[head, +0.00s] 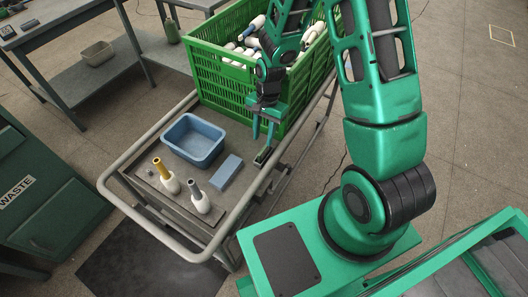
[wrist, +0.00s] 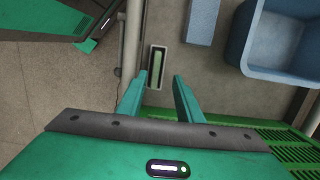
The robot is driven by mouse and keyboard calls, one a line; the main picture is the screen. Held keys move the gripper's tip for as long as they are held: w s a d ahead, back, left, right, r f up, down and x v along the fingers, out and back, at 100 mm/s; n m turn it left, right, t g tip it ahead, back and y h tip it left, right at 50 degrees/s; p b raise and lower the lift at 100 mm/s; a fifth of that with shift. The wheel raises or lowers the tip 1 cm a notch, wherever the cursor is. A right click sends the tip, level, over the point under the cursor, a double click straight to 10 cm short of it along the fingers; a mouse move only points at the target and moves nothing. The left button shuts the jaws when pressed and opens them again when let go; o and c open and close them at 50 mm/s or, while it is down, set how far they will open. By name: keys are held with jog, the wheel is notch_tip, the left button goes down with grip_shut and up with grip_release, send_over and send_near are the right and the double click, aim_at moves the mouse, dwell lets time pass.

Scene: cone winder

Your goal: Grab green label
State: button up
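The green label (wrist: 156,68) shows in the wrist view as a narrow dark green strip with a pale border. It lies on the cart top, close to the cart's rail. In the head view it is a small dark-edged piece (head: 263,157) just below my fingertips. My gripper (wrist: 154,84) is open, with one finger on each side of the label's near end in the picture. In the head view my gripper (head: 263,135) points down beside the green crate. Nothing is between the fingers that I can see as held; the height above the label is hard to tell.
The green crate (head: 221,84) holds several white cones. A grey rail (head: 119,165) rings the cart top.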

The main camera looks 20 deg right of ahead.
aim_at(264, 148)
jog(key=shift+s+f, duration=0.2)
jog(key=shift+f, duration=0.95)
jog(key=shift+s+f, duration=0.2)
jog(key=shift+f, duration=0.95)
jog(key=shift+c, duration=0.4)
grip_shut()
